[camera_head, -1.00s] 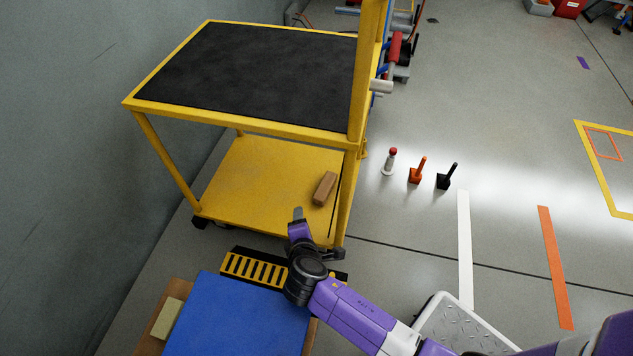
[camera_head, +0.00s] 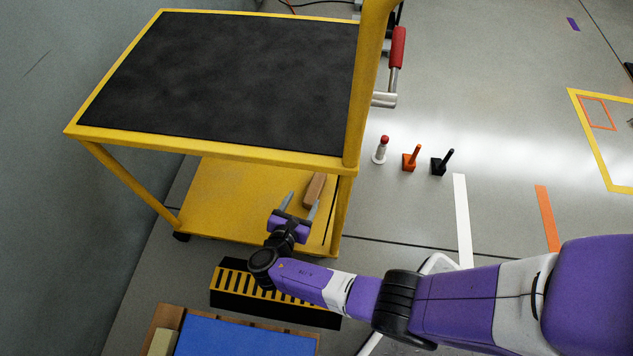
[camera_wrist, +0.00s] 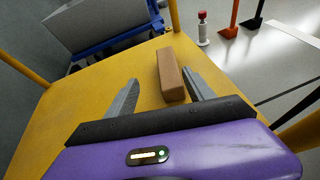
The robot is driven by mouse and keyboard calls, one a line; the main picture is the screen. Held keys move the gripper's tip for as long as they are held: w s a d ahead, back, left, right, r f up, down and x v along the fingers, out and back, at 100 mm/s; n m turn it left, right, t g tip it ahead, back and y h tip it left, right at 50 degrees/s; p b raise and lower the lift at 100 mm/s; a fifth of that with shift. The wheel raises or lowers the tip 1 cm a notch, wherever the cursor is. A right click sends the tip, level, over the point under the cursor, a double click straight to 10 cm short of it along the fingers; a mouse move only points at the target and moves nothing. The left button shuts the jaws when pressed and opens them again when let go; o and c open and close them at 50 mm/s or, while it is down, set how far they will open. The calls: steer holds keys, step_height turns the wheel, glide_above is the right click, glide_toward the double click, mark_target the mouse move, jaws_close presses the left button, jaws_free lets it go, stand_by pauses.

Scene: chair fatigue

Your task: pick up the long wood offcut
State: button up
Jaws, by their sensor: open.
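The long wood offcut (camera_head: 315,188) is a brown block lying on the yellow lower shelf (camera_head: 215,200) of a cart, near its right side. The wrist view shows the offcut (camera_wrist: 170,75) ahead of my gripper (camera_wrist: 155,95), lying lengthwise away from me. My gripper is open and empty; it also shows in the head view (camera_head: 300,204), at the front of the lower shelf. The near end of the offcut lies between the lines of the two fingers, closer to the right finger. I cannot tell the height gap between fingers and shelf.
The cart's black top (camera_head: 230,85) overhangs the shelf, and a yellow post (camera_head: 370,80) stands at its right. A yellow-slotted black step (camera_head: 270,295) and a blue-topped box (camera_head: 245,338) lie in front. Several small upright items, including an orange one (camera_head: 411,160), stand on the floor to the right.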

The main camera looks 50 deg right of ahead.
mark_target(313, 193)
steer(key=d+f, duration=0.1)
steer(key=d+f+b, duration=0.1)
steer(key=d, duration=0.1)
steer(key=shift+d+f, duration=0.25)
steer(key=shift+d, duration=0.05)
steer(key=b+x, duration=0.3)
steer(key=x, duration=0.1)
steer(key=shift+w+d+f, duration=0.15)
steer(key=shift+d+f, duration=0.05)
steer(key=shift+d, duration=0.15)
steer(key=shift+w+d, duration=0.1)
steer(key=shift+d, duration=0.15)
steer(key=shift+r, duration=0.1)
jaws_close()
